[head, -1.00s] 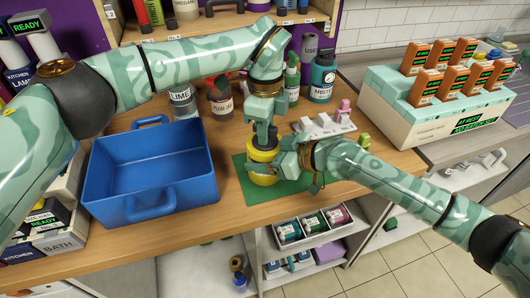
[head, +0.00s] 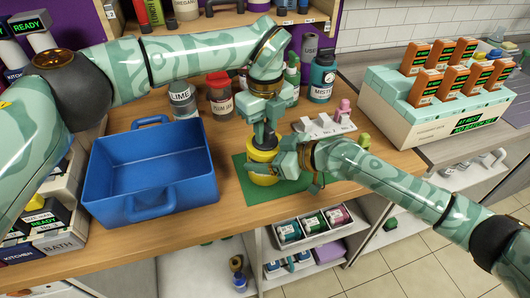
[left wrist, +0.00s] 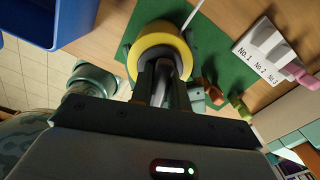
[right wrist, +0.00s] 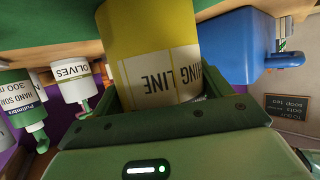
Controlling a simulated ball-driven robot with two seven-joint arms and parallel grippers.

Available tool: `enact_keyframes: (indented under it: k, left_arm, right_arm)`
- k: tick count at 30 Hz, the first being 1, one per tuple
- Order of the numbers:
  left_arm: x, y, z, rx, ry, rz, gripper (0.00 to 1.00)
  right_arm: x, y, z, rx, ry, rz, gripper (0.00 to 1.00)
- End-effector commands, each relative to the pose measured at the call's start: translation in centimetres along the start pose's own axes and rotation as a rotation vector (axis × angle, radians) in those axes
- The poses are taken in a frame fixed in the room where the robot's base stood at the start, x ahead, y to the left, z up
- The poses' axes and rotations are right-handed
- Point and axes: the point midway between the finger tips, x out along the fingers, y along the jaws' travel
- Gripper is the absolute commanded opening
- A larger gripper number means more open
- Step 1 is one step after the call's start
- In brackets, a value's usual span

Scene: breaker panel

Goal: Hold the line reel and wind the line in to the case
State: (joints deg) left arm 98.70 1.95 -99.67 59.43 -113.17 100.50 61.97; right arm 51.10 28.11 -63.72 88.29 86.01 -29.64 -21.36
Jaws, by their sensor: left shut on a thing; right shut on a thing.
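The line reel (head: 262,155) is a yellow, round case standing on a green mat (head: 240,187). A white label ending in "LINE" shows on its side in the right wrist view (right wrist: 165,75). My right gripper (head: 290,162) is shut on the reel's side from the right. My left gripper (head: 264,138) comes down from above and is shut on a small part on top of the reel, likely its crank knob, mostly hidden by the fingers. In the left wrist view, the fingers sit over the yellow rim (left wrist: 160,42), and a thin white line (left wrist: 192,14) runs off from the reel.
A blue bin (head: 150,175) stands left of the mat. A white numbered rack (head: 322,126) is just behind the reel to the right. Bottles, including a dark blue one (head: 322,80), stand behind. A pale green case (head: 440,100) is at the right.

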Motion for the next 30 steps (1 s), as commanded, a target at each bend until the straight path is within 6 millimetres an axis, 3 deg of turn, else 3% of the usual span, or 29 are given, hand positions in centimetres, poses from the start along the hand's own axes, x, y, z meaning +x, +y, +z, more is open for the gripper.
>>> enact_keyframes:
  k: [6, 13, 21, 26, 27, 30]
  left_arm:
    - [0.27, 0.18, 0.38, 0.237, -0.007, 0.005, 0.0]
    - [0.29, 0.19, 0.39, 0.253, -0.007, 0.005, 0.0]
    - [0.31, 0.22, 0.41, 0.537, -0.007, 0.007, 0.0]
    - [0.33, 0.23, 0.41, 0.547, -0.006, 0.007, 0.0]
    - [0.33, 0.23, 0.42, 0.546, -0.006, 0.007, 0.2]
    - [0.33, 0.22, 0.37, 0.546, -0.005, 0.006, 0.43]
  right_arm:
    - [0.0, -0.09, -0.16, 0.0, 0.004, -0.002, 0.5]
    - [0.0, -0.08, -0.16, 0.0, 0.004, -0.002, 0.5]
    - [-0.01, -0.07, -0.17, 0.0, 0.004, -0.002, 0.5]
    - [-0.01, -0.07, -0.17, 0.0, 0.004, -0.002, 0.5]
    - [-0.02, -0.06, -0.17, 0.0, 0.004, -0.002, 0.5]
    - [-0.01, -0.06, -0.18, 0.0, 0.004, -0.002, 0.5]
